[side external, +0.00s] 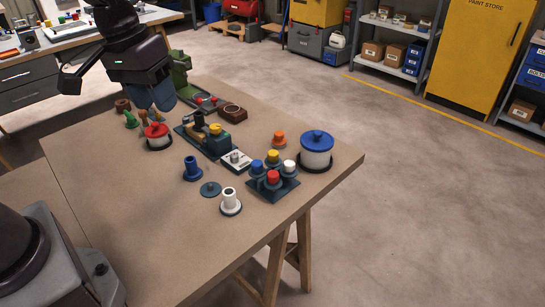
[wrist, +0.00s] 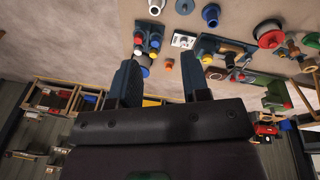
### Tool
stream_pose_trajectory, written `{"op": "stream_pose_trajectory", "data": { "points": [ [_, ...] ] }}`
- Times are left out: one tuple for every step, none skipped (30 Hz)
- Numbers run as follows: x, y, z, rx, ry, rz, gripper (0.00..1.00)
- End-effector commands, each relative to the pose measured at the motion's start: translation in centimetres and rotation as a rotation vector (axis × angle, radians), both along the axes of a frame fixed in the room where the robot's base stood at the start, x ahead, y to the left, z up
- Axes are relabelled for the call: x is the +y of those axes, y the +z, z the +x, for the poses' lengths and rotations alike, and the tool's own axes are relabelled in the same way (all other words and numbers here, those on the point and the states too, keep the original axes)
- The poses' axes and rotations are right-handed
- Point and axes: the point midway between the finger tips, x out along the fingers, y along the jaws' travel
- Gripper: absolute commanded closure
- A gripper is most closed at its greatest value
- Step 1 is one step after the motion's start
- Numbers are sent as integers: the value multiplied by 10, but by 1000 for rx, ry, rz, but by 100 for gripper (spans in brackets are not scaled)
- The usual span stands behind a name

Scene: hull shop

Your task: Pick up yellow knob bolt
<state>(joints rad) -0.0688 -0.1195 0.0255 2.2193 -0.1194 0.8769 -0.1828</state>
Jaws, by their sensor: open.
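A yellow knob (side external: 215,128) sits on the teal fixture (side external: 224,149) near the middle of the bench; its shaft is not clear. It appears small beside the fixture in the wrist view (wrist: 207,60). A second yellow top (side external: 272,155) is among the coloured pegs in a dark square holder (side external: 284,191). I cannot tell from shape alone which is the knob bolt. My gripper (side external: 154,104) is above the bench's left part, apart from both yellow tops. In the wrist view my gripper (wrist: 161,76) has its two fingers wide apart with nothing between them.
A red-lidded pot (side external: 158,142) stands below my gripper. A blue-lidded pot (side external: 316,155), an orange knob (side external: 279,138), a blue flanged piece (side external: 193,172) and a white flanged piece (side external: 230,204) stand around the fixture and holder. The bench front is clear.

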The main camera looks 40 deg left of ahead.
Motion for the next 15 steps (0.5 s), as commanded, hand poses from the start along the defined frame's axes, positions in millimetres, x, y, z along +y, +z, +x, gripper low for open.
{"op": "stream_pose_trajectory", "data": {
  "points": [
    [3,-12,18,37,90,-32,57],
    [4,-18,29,54,151,-53,57],
    [6,-27,43,76,235,-80,57],
    [7,-34,53,92,303,-102,57],
    [9,-42,64,107,373,-121,57],
    [11,-53,78,129,472,-148,57],
    [13,-62,88,144,549,-169,57],
    [15,-70,99,159,628,-188,57],
    [17,-82,112,178,737,-215,57],
    [19,-92,122,192,821,-235,57],
    [21,-101,132,205,908,-257,57],
    [24,-113,145,221,1029,-286,57],
    [26,-121,155,233,1122,-308,57],
    [27,-128,164,242,1212,-333,57],
    [29,-135,175,252,1326,-365,57]
  ]
}}
